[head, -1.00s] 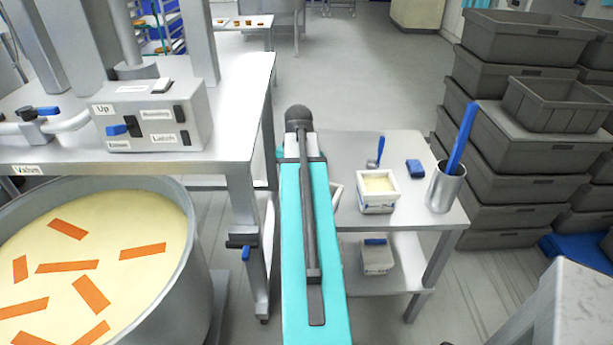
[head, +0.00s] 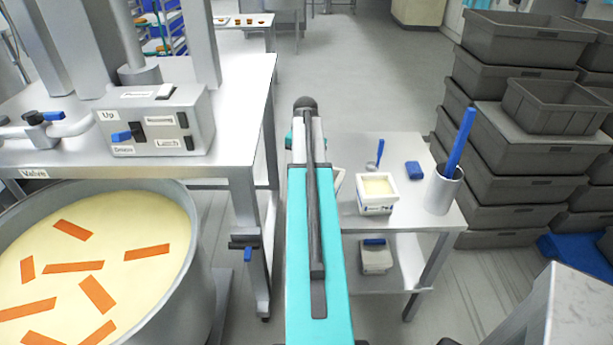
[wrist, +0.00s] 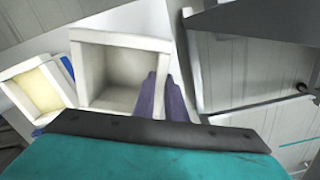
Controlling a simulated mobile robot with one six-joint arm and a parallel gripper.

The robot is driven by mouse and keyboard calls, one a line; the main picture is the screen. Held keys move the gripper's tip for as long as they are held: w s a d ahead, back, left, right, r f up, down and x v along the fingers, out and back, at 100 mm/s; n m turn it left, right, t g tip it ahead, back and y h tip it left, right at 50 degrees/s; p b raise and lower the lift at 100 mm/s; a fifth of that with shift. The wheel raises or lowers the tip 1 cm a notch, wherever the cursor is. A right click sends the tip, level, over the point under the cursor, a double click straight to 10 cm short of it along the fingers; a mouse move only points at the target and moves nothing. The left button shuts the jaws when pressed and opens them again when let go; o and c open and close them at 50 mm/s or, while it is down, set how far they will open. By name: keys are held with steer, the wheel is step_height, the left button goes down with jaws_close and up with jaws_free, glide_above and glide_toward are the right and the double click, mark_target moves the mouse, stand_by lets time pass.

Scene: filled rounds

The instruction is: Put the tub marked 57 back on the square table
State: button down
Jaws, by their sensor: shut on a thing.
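My gripper (wrist: 161,88) shows in the wrist view as two dark purple fingers, shut on the right wall of an empty white square tub (wrist: 112,72). In the head view my arm hides the gripper and most of this tub; only a pale edge (head: 338,180) shows right of the arm. I cannot read a number on it, nor tell whether it touches the tabletop. The steel table (head: 405,152) stands right of my arm. A white tub with pale yellow filling (head: 376,207) stands on it, and also shows left in the wrist view (wrist: 17,78).
A blue scoop (head: 380,150), a blue block (head: 413,168) and a steel pot with a blue handle (head: 443,195) are on the table. A large vat (head: 205,265) and a machine bench (head: 245,140) stand left; grey crates (head: 530,165) stack right.

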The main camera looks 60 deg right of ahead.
steer(key=shift+w+d, duration=0.3)
steer(key=shift+d, duration=0.3)
steer(key=shift+f, duration=0.2)
steer(key=shift+f+p, duration=0.95)
steer(key=shift+f, duration=0.65)
steer(key=shift+f, duration=0.2)
steer(key=c, duration=1.8)
jaws_free()
steer(key=shift+r, duration=0.25)
steer(key=shift+r+b, duration=1.95)
steer(key=shift+r, duration=4)
